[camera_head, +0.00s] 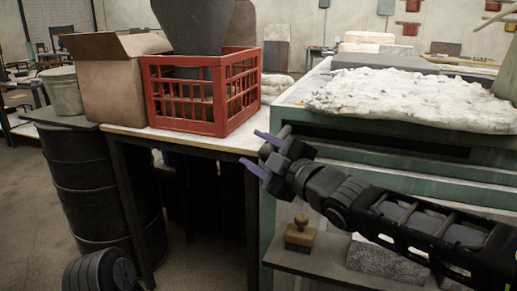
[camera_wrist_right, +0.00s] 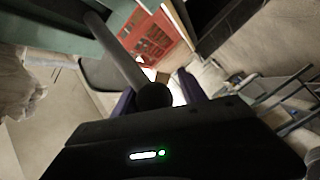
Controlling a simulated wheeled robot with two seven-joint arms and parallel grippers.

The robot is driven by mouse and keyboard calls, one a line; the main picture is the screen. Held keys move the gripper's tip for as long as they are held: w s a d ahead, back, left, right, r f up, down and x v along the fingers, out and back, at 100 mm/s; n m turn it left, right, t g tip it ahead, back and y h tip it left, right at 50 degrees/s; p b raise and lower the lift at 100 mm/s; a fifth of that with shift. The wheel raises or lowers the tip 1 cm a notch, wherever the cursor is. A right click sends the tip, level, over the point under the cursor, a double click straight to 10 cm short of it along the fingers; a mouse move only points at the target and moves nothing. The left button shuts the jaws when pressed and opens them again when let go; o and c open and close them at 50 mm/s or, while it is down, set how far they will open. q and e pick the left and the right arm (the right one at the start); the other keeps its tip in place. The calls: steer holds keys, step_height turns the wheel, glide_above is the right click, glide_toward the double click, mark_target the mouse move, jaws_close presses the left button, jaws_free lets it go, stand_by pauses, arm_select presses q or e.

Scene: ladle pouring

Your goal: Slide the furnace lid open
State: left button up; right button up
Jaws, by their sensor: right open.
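The furnace (camera_head: 300,200) is a green metal box at the right in the head view. A rough white slab (camera_head: 415,98), seemingly its lid, lies on top. My right gripper (camera_head: 257,152) is at the furnace's front left corner, with its purple fingers apart. In the right wrist view, a grey rod (camera_wrist_right: 116,50) with a dark round end (camera_wrist_right: 154,95) runs from the green edge to between the open fingers (camera_wrist_right: 160,98). I cannot tell whether the fingers touch it. My left gripper is out of view.
A red crate (camera_head: 205,125) and a cardboard box (camera_head: 117,80) stand on the table left of the furnace. A black drum (camera_head: 95,190) stands further left. A wooden-handled stamp (camera_head: 300,236) sits on a low shelf (camera_head: 330,265) below my right forearm.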

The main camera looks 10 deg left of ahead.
steer(key=shift+o, duration=0.8)
steer(key=shift+r, duration=0.15)
steer(key=shift+d, duration=0.1)
steer(key=shift+d, duration=0.1)
steer(key=shift+s+d+r, duration=0.1)
steer(key=shift+s+d, duration=0.1)
steer(key=shift+d, duration=0.05)
steer(key=p+v, duration=0.2)
steer(key=v, duration=0.5)
steer(key=shift+p, duration=0.3)
steer(key=shift+s, duration=0.1)
